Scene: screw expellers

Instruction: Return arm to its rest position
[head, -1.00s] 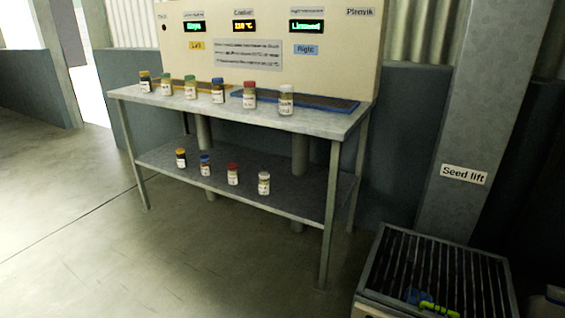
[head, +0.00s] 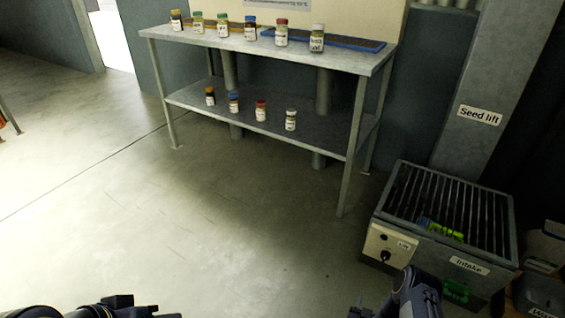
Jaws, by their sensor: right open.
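My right gripper (head: 395,306) shows at the bottom edge, right of centre, with its dark fingers apart and nothing seen between them. It is over the floor, to the left of the intake box in the picture. My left gripper (head: 130,306) is only partly in view at the bottom left. Most of it is cut off by the frame, and I cannot tell how its fingers stand. Most of both arms is out of view.
The intake box (head: 466,266) with a slatted grate stands at the right; a blue and green object (head: 440,229) lies on the grate. A metal table (head: 345,60) holds several jars on top and on its lower shelf (head: 330,137). Open floor (head: 220,230) fills the middle.

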